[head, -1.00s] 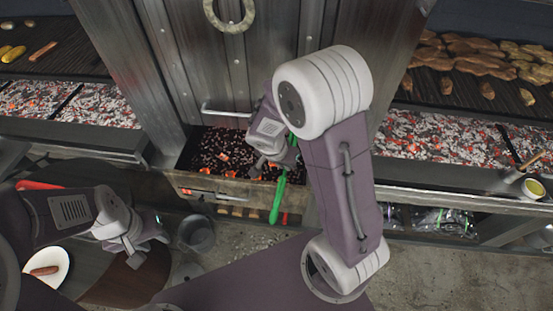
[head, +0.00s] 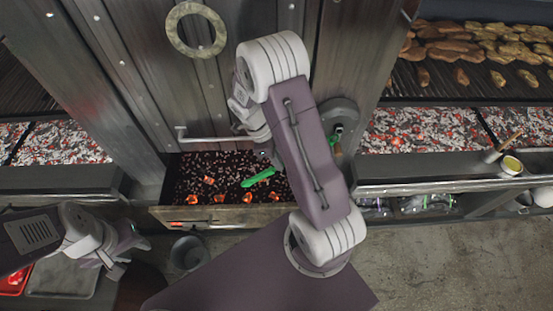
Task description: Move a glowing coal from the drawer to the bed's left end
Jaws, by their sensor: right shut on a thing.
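The open drawer (head: 170,217) under the dark metal front holds dark bits and several glowing orange coals (head: 219,198). My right gripper (head: 268,160) is over the drawer, partly hidden by my own arm. It is shut on a green tool (head: 258,178), whose green part shows above the drawer contents. I cannot tell whether a coal is in the tool. The right ember bed (head: 428,131) has grey ash with red glowing spots; its left end is beside the arm. My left gripper (head: 128,257) is empty and looks open, low at the left.
Another ember bed (head: 50,145) lies at the left. Food sits on the grill (head: 480,80) above the right bed. A small yellow-topped cup (head: 511,166) stands on the right ledge. A bucket (head: 188,253) stands below the drawer. A green-marked tool (head: 336,136) hangs by the arm.

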